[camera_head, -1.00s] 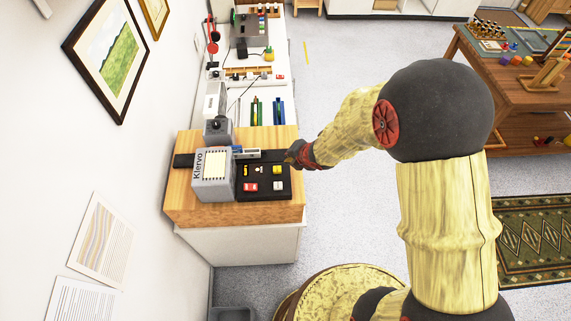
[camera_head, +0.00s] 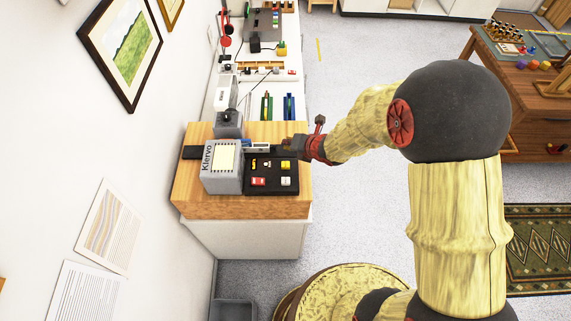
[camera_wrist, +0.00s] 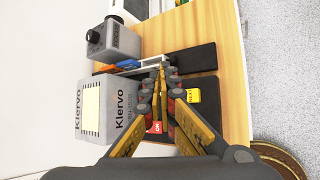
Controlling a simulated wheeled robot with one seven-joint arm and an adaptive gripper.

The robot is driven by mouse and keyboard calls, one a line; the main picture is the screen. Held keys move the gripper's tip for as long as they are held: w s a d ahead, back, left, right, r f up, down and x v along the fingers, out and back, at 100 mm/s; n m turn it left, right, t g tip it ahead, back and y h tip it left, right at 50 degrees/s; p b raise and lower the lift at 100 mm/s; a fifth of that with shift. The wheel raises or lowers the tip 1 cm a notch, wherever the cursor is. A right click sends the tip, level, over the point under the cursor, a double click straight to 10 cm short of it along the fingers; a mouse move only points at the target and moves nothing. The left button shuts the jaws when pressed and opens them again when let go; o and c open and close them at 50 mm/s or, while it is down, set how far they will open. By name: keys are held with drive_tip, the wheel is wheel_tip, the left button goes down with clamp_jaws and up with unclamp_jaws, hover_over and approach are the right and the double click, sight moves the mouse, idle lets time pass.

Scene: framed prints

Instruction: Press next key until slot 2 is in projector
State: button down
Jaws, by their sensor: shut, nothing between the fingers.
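A black key pad (camera_head: 259,184) lies on a wooden-topped stand, with two yellow keys, a red key (camera_head: 259,181) and a white key (camera_head: 286,181). The wrist view shows a yellow key (camera_wrist: 193,95) and part of a red key (camera_wrist: 154,128); their lettering is unreadable. A grey box marked Klervo (camera_head: 222,168) stands left of the pad. Behind it is a smaller grey unit with a lens (camera_wrist: 115,45), likely the projector. A pale strip with blue and orange pieces (camera_wrist: 130,66) lies beside it. My gripper (camera_wrist: 162,68) is shut and empty, above the pad's far edge. Slot numbers are unreadable.
The wooden top (camera_head: 205,205) has bare room in front of the Klervo box. A white bench with tools runs behind it. The wall with framed prints (camera_head: 122,47) is close on the left. Open floor lies to the right.

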drive_tip(key=b, duration=0.5)
hover_over(288, 163)
wheel_tip(288, 163, down, 7)
drive_tip(key=shift+a+f, duration=0.1)
drive_tip(key=shift+f, duration=0.1)
drive_tip(key=shift+f+b, duration=0.4)
drive_tip(key=shift+f, duration=0.05)
drive_tip(key=shift+s+f+b, duration=0.1)
drive_tip(key=shift+f+b, duration=1.15)
drive_tip(key=shift+b, duration=0.4)
idle(1.6)
drive_tip(key=shift+r, duration=0.1)
drive_tip(key=shift+r+p, duration=0.85)
drive_tip(key=shift+r, duration=0.35)
drive_tip(key=shift+r+p, duration=1.7)
drive_tip(key=shift+r, duration=0.85)
